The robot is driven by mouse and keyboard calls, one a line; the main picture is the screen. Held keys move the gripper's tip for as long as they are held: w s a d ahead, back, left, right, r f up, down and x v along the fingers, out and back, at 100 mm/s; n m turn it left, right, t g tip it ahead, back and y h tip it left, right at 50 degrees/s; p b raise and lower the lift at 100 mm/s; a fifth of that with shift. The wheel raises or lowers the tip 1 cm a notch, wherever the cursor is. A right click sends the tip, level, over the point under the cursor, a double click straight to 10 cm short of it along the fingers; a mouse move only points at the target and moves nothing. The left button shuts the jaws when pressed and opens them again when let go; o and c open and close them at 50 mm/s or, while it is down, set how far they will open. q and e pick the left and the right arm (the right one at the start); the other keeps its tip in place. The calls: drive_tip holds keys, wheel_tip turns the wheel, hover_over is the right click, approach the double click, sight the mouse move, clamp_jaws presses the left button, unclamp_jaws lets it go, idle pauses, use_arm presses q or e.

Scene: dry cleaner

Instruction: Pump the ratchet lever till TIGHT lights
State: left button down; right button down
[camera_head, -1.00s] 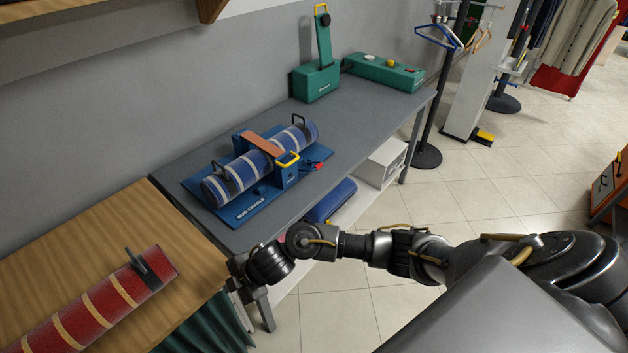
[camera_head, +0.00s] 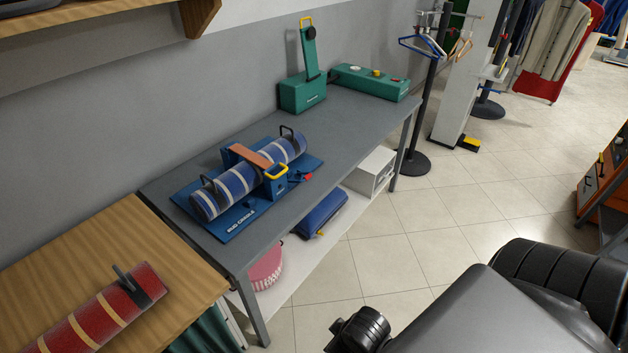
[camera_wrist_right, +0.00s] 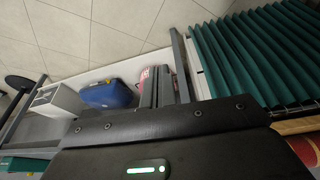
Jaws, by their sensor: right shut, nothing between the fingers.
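The blue rug cradle (camera_head: 225,232) lies on the grey bench, with a blue rolled rug (camera_head: 240,185) in it. An orange-brown strap (camera_head: 250,156) crosses the roll. A blue ratchet with a yellow-handled lever (camera_head: 276,172) stands on the cradle's near side, and a small red part (camera_head: 307,177) sits beside it. No lit TIGHT lamp can be made out. My right gripper (camera_wrist_right: 165,78) shows in the right wrist view, shut and empty, near the bench's lower shelf and away from the lever. It is hidden in the head view. My left gripper is not in view.
A green device with an upright arm (camera_head: 303,92) and a long green box (camera_head: 372,83) stand at the bench's far end. A red rolled rug (camera_head: 90,312) lies on the wooden table. Floor in front is open.

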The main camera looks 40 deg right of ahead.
wheel_tip(320, 180, down, 15)
drive_tip(key=s+g, duration=0.1)
drive_tip(key=s, duration=0.2)
drive_tip(key=s+d+f, duration=0.2)
drive_tip(key=s+f, duration=0.6)
drive_tip(key=f, duration=0.2)
drive_tip(key=s+d+f+g, duration=0.1)
drive_tip(key=s+f, duration=0.8)
drive_tip(key=f, duration=0.1)
drive_tip(key=shift+d+b, duration=0.4)
drive_tip(key=shift+s, duration=0.1)
